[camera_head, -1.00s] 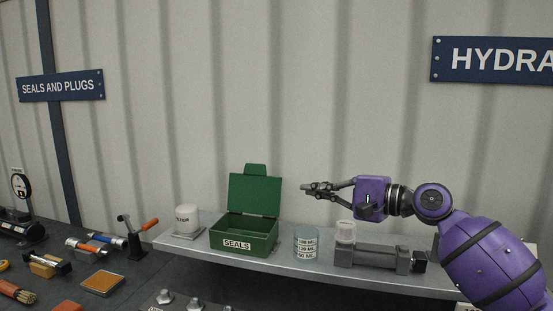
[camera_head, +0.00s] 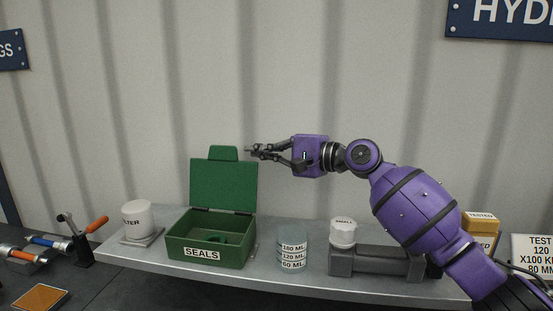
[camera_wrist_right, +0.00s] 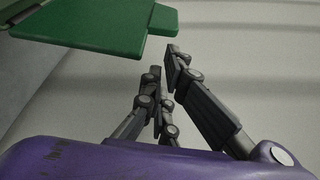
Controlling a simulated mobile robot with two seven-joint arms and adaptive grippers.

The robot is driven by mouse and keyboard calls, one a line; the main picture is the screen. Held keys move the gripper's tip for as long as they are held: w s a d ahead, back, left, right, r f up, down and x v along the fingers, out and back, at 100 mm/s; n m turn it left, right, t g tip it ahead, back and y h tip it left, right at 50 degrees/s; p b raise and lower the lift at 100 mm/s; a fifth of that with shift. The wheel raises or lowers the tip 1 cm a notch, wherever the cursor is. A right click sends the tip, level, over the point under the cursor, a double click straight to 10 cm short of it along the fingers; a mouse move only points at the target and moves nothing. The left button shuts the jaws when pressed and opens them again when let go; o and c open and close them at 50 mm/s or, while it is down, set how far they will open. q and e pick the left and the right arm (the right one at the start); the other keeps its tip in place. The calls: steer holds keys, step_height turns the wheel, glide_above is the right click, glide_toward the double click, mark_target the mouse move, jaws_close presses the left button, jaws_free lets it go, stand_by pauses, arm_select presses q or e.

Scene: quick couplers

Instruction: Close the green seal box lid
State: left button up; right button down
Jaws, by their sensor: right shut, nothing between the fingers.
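The green seal box (camera_head: 208,253), labelled SEALS, stands on the grey shelf. Its lid (camera_head: 223,183) is open and stands upright at the back, with a tab (camera_head: 223,153) on its top edge. My right gripper (camera_head: 250,151) is shut and empty, just right of the tab at about its height. In the right wrist view the lid (camera_wrist_right: 90,22) and its tab (camera_wrist_right: 163,19) show at upper left, and the gripper fingertips (camera_wrist_right: 163,62) are close below the tab. I cannot tell whether they touch it. My left gripper is not in view.
On the shelf (camera_head: 255,282) are a filter cup (camera_head: 138,219) left of the box, a clear measuring cup (camera_head: 292,248) to its right, and a grey block (camera_head: 375,262) with a white cap (camera_head: 343,232). A corrugated wall (camera_head: 330,90) stands behind.

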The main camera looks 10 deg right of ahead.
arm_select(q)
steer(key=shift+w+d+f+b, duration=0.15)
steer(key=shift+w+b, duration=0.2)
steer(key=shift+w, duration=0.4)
arm_select(e)
steer(key=shift+x, duration=1.35)
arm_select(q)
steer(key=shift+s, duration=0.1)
arm_select(e)
steer(key=shift+s+r, duration=0.1)
steer(key=shift+r, duration=0.05)
